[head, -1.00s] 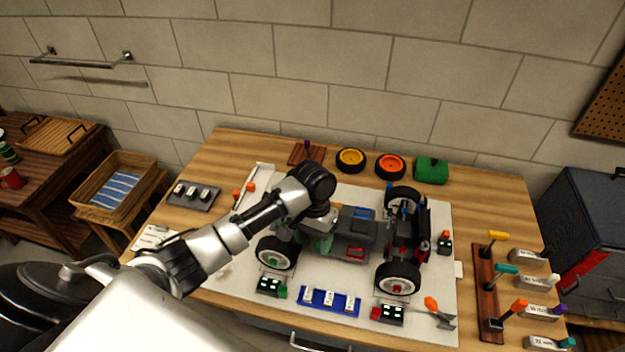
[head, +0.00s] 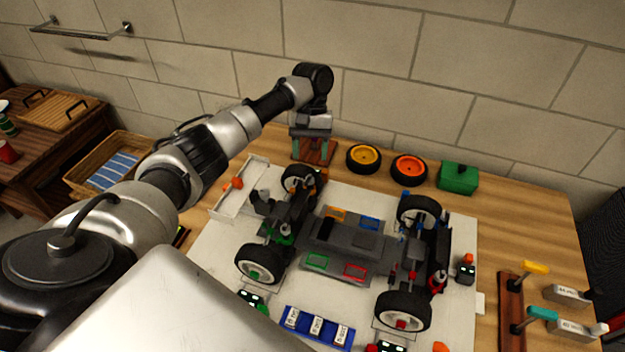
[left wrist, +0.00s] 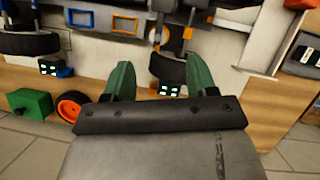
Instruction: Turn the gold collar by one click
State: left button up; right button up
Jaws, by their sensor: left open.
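The RC car (head: 350,250) stands on a pale mat, with a dark chassis and black wheels. I cannot make out a gold collar for certain in the head view. In the left wrist view a small orange-gold ring (left wrist: 187,33) shows on a rod above the near wheel (left wrist: 168,68). My left gripper (head: 312,150) is open and empty, its green fingers pointing down by the wooden stand at the back of the table, beyond the car's far left wheel. In the left wrist view the open fingers (left wrist: 160,75) frame that wheel from a distance. My right gripper is out of view.
A yellow-rimmed wheel (head: 364,158), an orange-rimmed wheel (head: 409,169) and a green box (head: 458,178) line the back edge. A wooden stand (head: 325,158) is under the gripper. A blue tray (head: 317,327) lies in front; a tool rack (head: 511,310) is right.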

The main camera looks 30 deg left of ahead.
aim_at(310, 182)
pick_arm(q)
jog(key=p+x, duration=0.1)
jog(key=x, duration=0.7)
jog(key=shift+f, duration=0.3)
jog(key=shift+c, duration=1)
jog(key=c, duration=0.7)
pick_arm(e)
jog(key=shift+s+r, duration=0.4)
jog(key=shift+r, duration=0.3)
